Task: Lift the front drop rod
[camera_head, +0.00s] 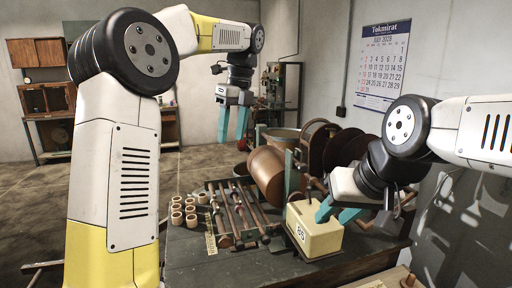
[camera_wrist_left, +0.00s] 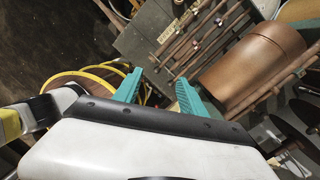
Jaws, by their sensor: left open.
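Several slim brown rods (camera_head: 238,212) lie side by side on a dark rack on the workbench. I cannot tell which one is the front drop rod. They also show in the left wrist view (camera_wrist_left: 205,32), up and to the right of the fingers. My left gripper (camera_head: 233,138) is open and empty, in the air above and behind the rods, with its teal fingers pointing down. In the left wrist view its fingers (camera_wrist_left: 157,80) are apart with nothing between them. My right gripper (camera_head: 337,212) is at a cream-yellow block; its grip is unclear.
The cream-yellow numbered block (camera_head: 314,235) stands right of the rods. Several small tan rings (camera_head: 191,215) stand left of them. A large brown roll (camera_head: 267,175) and dark discs (camera_head: 340,148) lie behind. The workbench's (camera_head: 205,268) front area is clear.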

